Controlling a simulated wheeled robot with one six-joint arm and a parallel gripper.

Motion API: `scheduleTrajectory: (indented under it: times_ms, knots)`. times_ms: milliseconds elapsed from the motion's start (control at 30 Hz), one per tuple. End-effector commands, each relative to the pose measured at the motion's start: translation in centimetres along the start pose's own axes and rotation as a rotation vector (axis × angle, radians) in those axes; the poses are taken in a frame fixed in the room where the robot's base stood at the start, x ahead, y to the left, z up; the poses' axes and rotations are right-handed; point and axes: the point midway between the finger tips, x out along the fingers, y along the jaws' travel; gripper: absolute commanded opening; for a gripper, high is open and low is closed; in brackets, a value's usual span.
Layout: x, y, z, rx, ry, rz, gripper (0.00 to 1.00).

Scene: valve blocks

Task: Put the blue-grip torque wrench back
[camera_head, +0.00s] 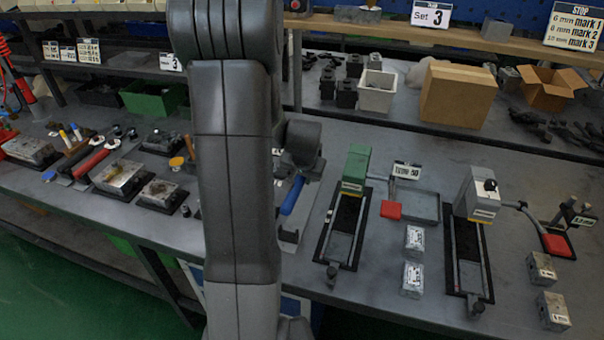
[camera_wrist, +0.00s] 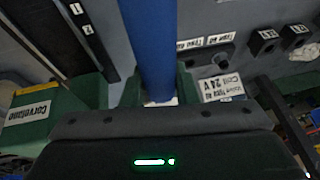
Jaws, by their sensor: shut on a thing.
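The blue-grip torque wrench (camera_head: 292,196) shows its blue handle just right of my arm in the head view, slanting down toward a small dark bracket (camera_head: 289,236) on the bench. My gripper (camera_head: 301,160) is shut on this wrench. In the wrist view the thick blue handle (camera_wrist: 149,45) runs from the top edge down between the jaws. The wrench's head is not clear in either view, and my arm hides part of the bench around it. I cannot tell whether the wrench touches the bench or the bracket.
A red-handled tool (camera_head: 90,162) and metal valve blocks (camera_head: 118,178) lie at left. Right of the wrench stand a green-headed station (camera_head: 356,165) and a grey-headed station (camera_head: 476,195), with small labelled blocks (camera_head: 413,240) between them. A shelf with boxes (camera_head: 457,95) runs behind.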

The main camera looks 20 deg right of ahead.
Motion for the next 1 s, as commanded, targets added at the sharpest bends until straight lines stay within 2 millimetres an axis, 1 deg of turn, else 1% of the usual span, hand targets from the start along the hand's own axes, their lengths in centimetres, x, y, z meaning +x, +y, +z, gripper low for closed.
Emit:
scheduleTrajectory:
  times_ms: [533, 667, 1000]
  knots:
    - [0.1, 0.0, 0.0, -0.001, 0.004, 0.0, 0.0]
    - [1.0, 0.2, 0.4, -0.001, 0.003, 0.0, 0.0]
    - [3.9, 0.7, 1.6, 0.0, 0.003, 0.0, 0.0]
